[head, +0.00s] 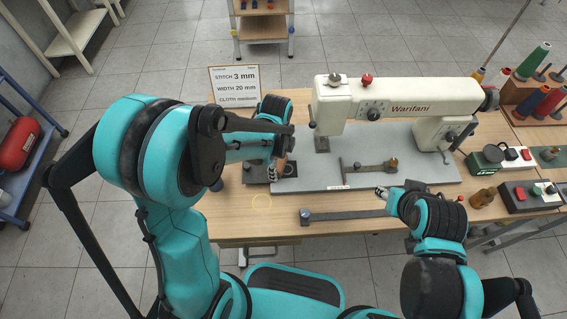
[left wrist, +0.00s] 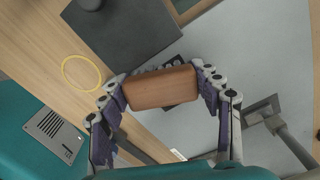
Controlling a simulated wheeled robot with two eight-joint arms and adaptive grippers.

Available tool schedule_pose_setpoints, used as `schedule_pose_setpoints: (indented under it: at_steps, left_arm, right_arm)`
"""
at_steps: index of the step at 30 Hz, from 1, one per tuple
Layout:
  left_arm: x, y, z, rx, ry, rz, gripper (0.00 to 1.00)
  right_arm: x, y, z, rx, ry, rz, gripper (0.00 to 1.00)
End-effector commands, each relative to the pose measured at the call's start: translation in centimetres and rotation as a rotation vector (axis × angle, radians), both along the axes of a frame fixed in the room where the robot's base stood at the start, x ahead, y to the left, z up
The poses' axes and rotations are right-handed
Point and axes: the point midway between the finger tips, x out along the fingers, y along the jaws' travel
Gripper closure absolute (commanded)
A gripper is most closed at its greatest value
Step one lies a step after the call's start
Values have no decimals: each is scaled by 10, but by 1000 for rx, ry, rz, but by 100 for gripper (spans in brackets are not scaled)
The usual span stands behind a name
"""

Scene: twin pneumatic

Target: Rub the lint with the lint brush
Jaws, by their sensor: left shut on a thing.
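My left gripper (left wrist: 163,88) is shut on a brown wooden block, which looks like the lint brush (left wrist: 160,88), gripped at its two ends. In the head view the brush (head: 290,168) is mostly hidden behind my left arm, over the left end of the grey machine bed (head: 328,172). A dark patch with pale marks (left wrist: 175,104) shows partly from under the brush in the left wrist view. I cannot make out the lint. Whether the brush touches the surface is unclear. My right gripper (head: 383,193) is low near the table's front, its fingers too small to read.
A cream sewing machine (head: 390,100) stands on the bed. A dark plate (left wrist: 122,38) lies to the left, beside a yellow ring (head: 262,201) on the wooden table. A long metal bar (head: 345,215) lies in front. Switch boxes (head: 520,195) and thread spools (head: 533,60) are right.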

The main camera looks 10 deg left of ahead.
Motion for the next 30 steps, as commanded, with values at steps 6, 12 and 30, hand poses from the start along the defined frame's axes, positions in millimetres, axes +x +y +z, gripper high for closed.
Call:
schedule_pose_setpoints:
  at_steps: [6, 12, 30]
  left_arm:
    - [-1, 6, 1, 13, 3, 3, 78]
    - [-1, 6, 13, 13, 5, 4, 78]
    - [0, 3, 62, 7, 2, 2, 78]
  right_arm:
    - [0, 0, 1, 0, 0, 0, 59]
    - [0, 0, 10, 0, 0, 0, 59]
    - [0, 0, 47, 0, 0, 0, 59]
